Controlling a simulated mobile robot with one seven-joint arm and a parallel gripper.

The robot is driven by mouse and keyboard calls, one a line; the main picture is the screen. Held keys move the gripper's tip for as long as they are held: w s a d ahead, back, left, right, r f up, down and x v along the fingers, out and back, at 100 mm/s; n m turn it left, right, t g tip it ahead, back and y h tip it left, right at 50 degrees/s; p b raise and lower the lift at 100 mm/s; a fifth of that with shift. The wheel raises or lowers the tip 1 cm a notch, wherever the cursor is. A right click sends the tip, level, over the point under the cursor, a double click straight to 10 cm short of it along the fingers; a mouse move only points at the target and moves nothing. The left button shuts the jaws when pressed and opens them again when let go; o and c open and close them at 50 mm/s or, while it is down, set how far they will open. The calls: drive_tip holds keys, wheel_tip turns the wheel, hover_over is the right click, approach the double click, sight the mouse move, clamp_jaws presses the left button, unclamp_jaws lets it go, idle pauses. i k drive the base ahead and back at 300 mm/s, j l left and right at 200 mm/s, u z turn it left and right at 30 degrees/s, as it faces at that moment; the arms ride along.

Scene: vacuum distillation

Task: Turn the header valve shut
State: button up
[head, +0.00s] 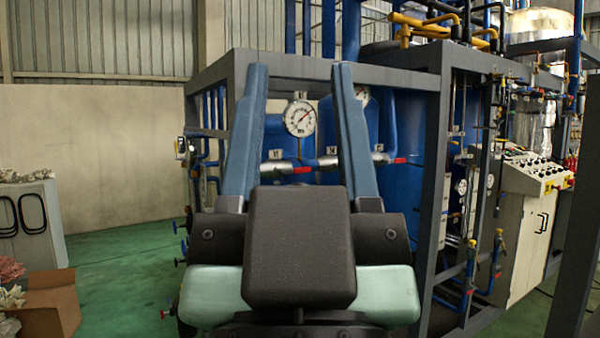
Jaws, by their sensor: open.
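My gripper (301,72) fills the middle of the head view, with its two long blue fingers upright, wide apart and empty between. Between the fingers, farther back, a silvery horizontal header pipe (280,168) runs across in front of blue tanks. A red valve handle (301,170) shows on it, lying roughly level along the pipe. A second red handle (400,160) lies level just right of the right finger. I cannot tell which one is the header valve. A round white gauge (299,118) with a red needle stands above the pipe. The fingers appear apart from both handles.
A grey steel frame (437,190) surrounds the tanks, with a post to the right of my gripper. A control cabinet (527,215) stands at the right. A cardboard box (50,305) and a grey cabinet (33,228) are at left. Green floor (125,265) lies open between.

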sight(302, 170)
drive_tip(key=i, duration=0.55)
drive_tip(key=i+l, duration=0.2)
drive_tip(key=i, duration=0.45)
drive_tip(key=i+l+z, duration=0.1)
drive_tip(key=i, duration=0.55)
drive_tip(key=i+l, duration=0.25)
drive_tip(key=i, duration=0.4)
